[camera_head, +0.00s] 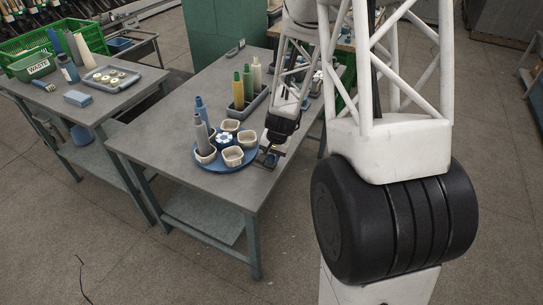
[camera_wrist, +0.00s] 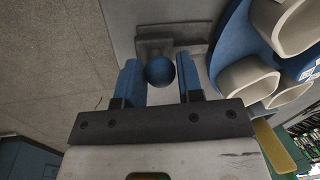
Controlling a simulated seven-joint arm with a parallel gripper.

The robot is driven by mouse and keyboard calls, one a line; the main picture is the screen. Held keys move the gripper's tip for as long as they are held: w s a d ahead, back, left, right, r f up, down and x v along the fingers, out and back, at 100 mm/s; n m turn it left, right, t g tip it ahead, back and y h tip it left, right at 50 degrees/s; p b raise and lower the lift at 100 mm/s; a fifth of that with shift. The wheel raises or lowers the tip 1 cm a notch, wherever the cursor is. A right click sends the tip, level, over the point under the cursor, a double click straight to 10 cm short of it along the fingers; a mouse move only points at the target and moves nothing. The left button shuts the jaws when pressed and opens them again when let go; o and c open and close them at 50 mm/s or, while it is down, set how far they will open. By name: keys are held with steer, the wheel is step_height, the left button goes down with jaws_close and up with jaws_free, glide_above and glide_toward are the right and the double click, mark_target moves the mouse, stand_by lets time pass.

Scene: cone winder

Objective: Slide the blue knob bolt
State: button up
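The blue knob (camera_wrist: 160,71) is a round blue ball in the wrist view, in front of a grey metal bolt plate (camera_wrist: 172,38) on the table. My gripper (camera_wrist: 159,75) is open, with one blue finger on each side of the knob. A narrow gap shows between the left finger and the knob; on the right the gap is very small, and I cannot tell whether they touch. In the head view my gripper (camera_head: 270,158) is low at the table's right edge, beside the blue round tray, and the knob is hidden there.
The blue round tray (camera_head: 234,167) holds several cream cups and cones close to my gripper's left. Behind it a grey tray (camera_head: 257,106) holds green, yellow and cream cones. The table's (camera_head: 182,133) left part is clear. A second table with a green WASTE bin (camera_head: 36,67) stands at the left.

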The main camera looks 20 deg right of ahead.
jaws_close()
steer(key=shift+w+a, duration=1.2)
steer(key=shift+w, duration=0.1)
steer(key=o, duration=0.7)
jaws_free()
steer(key=shift+o, duration=0.2)
steer(key=shift+r, duration=0.2)
step_height(320, 180, up, 7)
steer(key=d, duration=0.1)
steer(key=shift+s+r, duration=0.15)
steer(key=shift+s, duration=0.3)
steer(key=shift+r, duration=0.15)
